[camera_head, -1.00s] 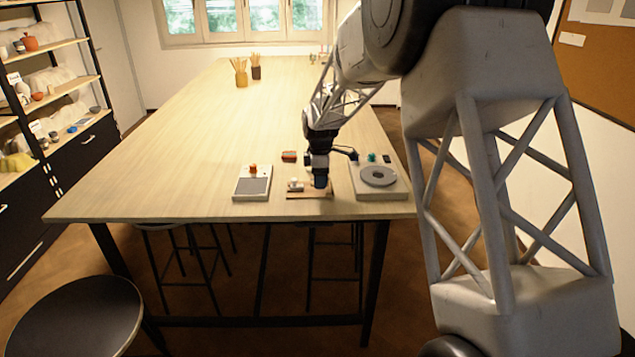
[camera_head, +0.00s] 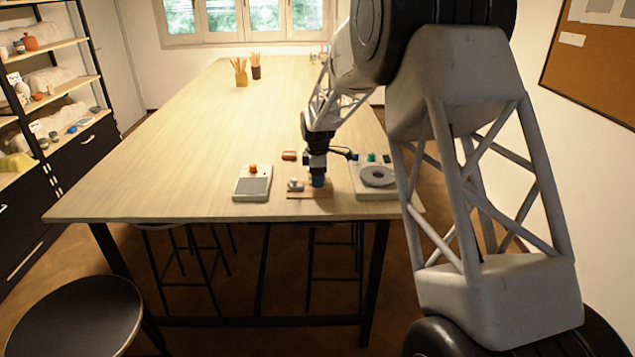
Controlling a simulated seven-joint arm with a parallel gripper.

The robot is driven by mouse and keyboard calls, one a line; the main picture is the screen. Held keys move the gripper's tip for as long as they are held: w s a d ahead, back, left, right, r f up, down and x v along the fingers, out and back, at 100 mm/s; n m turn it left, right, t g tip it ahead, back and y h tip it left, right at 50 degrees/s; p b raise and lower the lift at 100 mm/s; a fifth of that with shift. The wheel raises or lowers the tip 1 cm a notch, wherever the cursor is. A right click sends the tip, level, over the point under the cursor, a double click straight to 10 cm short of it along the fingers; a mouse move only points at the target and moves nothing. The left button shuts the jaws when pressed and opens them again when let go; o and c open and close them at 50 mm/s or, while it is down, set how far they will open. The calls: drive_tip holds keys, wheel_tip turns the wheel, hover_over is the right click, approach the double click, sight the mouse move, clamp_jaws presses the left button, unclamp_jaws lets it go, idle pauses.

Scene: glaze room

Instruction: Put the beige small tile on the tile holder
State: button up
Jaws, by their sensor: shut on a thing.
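My gripper (camera_head: 318,178) points down over the right part of a small wooden board (camera_head: 309,194) near the table's front edge. This board looks like the tile holder, but its details are too small to be sure. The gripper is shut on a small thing. I cannot make out a beige small tile, nor whether the tip touches the board. A small grey-white piece (camera_head: 296,185) stands on the board's left part.
A pale tray with a grey pad (camera_head: 252,186) lies left of the board. A pale base with a grey disc (camera_head: 378,178) stands to the right. An orange-brown block (camera_head: 289,156) lies behind. Brush pots (camera_head: 241,78) stand far back. The table's middle is clear.

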drive_tip(key=shift+f, duration=0.95)
drive_tip(key=shift+f, duration=0.15)
drive_tip(key=o, duration=1)
wheel_tip(320, 180, up, 12)
drive_tip(key=shift+r, duration=0.15)
idle(0.4)
